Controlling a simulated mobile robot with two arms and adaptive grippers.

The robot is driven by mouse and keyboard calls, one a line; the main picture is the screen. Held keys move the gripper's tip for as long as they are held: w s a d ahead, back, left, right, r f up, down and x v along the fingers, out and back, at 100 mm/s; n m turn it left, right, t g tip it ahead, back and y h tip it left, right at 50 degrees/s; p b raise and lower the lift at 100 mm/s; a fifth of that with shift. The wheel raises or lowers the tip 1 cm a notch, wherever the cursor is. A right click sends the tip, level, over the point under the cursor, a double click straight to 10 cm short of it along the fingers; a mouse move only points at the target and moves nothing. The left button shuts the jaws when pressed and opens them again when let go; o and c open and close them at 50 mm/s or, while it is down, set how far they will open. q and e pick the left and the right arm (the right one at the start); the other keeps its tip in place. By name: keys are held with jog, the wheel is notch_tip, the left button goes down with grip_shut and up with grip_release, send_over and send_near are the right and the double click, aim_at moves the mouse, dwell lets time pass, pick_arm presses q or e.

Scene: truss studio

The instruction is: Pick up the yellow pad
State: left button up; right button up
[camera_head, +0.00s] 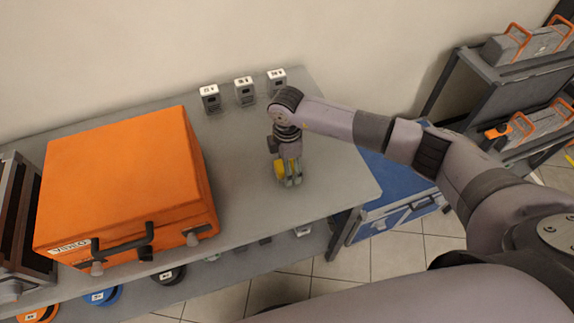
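A small yellow pad (279,169) shows on the grey tabletop, right of the orange case, partly hidden by my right gripper. My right gripper (289,180) points down from the end of the arm that comes in from the right. Its fingers are right at the pad, low over the table. I cannot tell whether the fingers are closed on the pad or only beside it. My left gripper is not in view.
A large orange case (125,175) stands on the left of the grey table (240,200). Several small grey devices with white labels (244,91) stand along the back edge. A blue case (395,190) is below on the right. Shelving (500,80) stands at the far right.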

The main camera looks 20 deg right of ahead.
jog(key=c, duration=1.2)
